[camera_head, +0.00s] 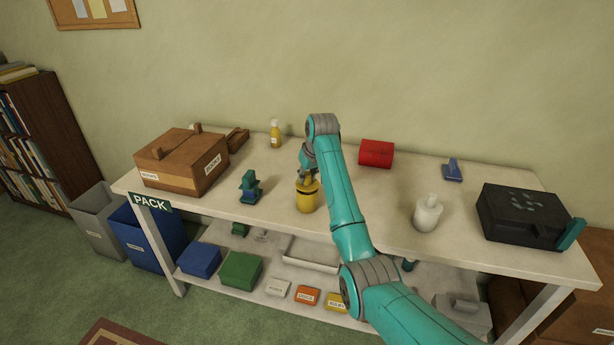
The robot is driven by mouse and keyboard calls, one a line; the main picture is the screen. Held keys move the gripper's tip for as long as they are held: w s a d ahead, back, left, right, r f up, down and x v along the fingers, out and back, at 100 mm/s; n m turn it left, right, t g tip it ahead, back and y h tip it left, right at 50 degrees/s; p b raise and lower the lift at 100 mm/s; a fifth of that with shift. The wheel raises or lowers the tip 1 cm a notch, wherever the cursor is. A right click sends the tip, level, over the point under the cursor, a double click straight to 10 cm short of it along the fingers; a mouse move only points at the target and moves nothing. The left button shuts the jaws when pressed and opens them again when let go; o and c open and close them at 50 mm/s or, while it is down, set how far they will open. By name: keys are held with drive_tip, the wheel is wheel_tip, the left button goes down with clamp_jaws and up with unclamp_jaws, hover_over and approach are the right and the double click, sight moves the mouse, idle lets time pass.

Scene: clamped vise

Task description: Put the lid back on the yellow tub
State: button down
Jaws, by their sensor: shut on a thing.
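The yellow tub (307,203) stands upright near the front edge of the bench, left of my teal arm. Its yellow lid (308,186) shows at the top of the tub. My gripper (308,178) points down from above and is shut on the lid. The lid is at the tub's rim; I cannot tell from this view whether it is fully seated or slightly above. The fingertips are small and partly hidden by my wrist.
A green-blue vise (250,187) stands left of the tub. A brown box (182,165) is at the far left, a yellow bottle (275,133) behind. Clear bench (270,208) surrounds the tub.

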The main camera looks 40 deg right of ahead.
drive_tip(key=shift+f, duration=0.15)
idle(0.5)
drive_tip(key=shift+c, duration=1.8)
unclamp_jaws()
drive_tip(key=shift+r, duration=3.55)
clamp_jaws()
